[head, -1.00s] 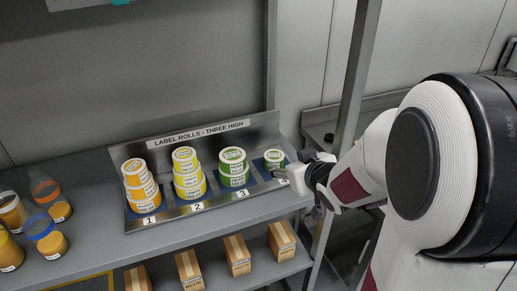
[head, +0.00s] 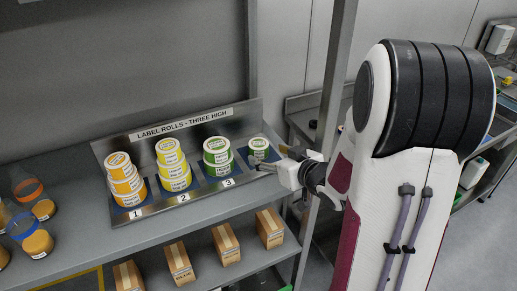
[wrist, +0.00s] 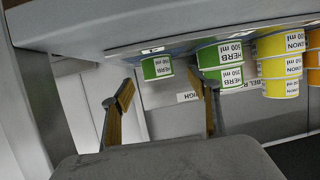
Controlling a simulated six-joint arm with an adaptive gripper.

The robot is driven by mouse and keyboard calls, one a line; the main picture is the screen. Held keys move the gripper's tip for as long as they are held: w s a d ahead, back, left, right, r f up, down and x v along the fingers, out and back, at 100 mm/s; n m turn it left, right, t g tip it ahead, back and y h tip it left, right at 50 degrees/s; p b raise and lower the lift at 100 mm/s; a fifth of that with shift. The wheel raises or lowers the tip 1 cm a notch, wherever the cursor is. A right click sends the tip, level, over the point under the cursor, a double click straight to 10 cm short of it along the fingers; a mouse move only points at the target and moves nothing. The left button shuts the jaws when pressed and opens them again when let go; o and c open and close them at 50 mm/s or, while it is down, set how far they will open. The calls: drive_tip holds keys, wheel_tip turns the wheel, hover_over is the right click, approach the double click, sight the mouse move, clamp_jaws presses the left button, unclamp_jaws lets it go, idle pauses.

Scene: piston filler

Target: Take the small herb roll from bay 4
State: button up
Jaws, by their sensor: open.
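The small green herb roll (head: 259,147) with a white lid stands alone in the rightmost bay of the label rack (head: 142,209). In the wrist view the roll (wrist: 158,68), marked HERB 250 ml, appears upside down, beyond the gap between my fingertips. My gripper (head: 277,159) is just right and in front of that bay, its fingers pointing left towards the roll. In the wrist view my gripper (wrist: 162,92) is open with nothing between its fingers. The roll appears apart from both fingers. The bay's number plate is covered by a finger in the head view.
Close left of the roll is the green herb stack (head: 217,157) in bay 3. A yellow lemon stack (head: 174,165) and an orange stack (head: 125,180) stand farther left. A shelf post (head: 325,130) rises right of the rack. Several boxes (head: 226,244) sit on the lower shelf.

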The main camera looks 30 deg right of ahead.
sight(258, 147)
drive_tip(key=shift+x, duration=1.3)
drive_tip(key=shift+d+r+x, duration=0.1)
drive_tip(key=shift+x, duration=1.15)
drive_tip(key=shift+d+r+x, duration=0.1)
drive_tip(key=shift+r+x, duration=0.05)
drive_tip(key=shift+x, duration=1.15)
drive_tip(key=shift+w, duration=0.1)
drive_tip(key=c, duration=1.3)
